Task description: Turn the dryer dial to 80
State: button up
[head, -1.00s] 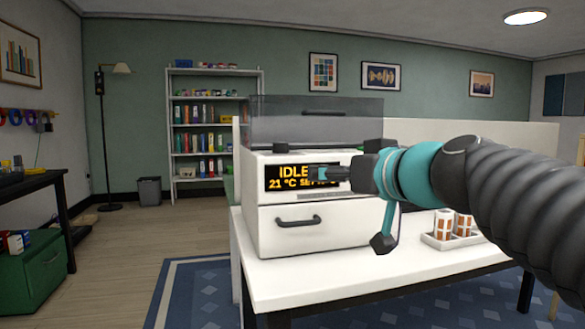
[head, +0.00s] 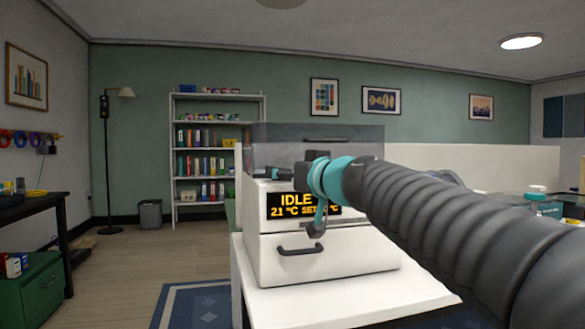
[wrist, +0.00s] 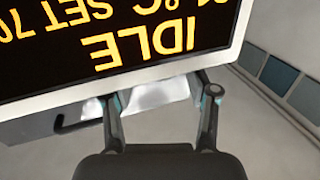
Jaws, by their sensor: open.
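The dryer (head: 325,268) is a white box on the white table, with a smoky clear lid (head: 312,141) on top. Its black display (head: 282,207) reads IDLE, 21 °C and SET, with the set number partly covered by my arm in the head view. The wrist view shows the display (wrist: 120,35) upside down, with SET 70 legible. My gripper (head: 266,173) is near the dryer's upper front, just above the display in the head view. In the wrist view my gripper (wrist: 160,95) has its fingers apart with nothing between them. I cannot make out the dial in either view.
A dark drawer handle (head: 300,250) sticks out below the display. The white table (head: 340,306) has bare room in front of the dryer. A teal-and-white container (head: 537,200) stands at the right. My arm hides much of the table's right side.

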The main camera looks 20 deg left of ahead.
jog(key=shift+x, duration=1.1)
grip_shut()
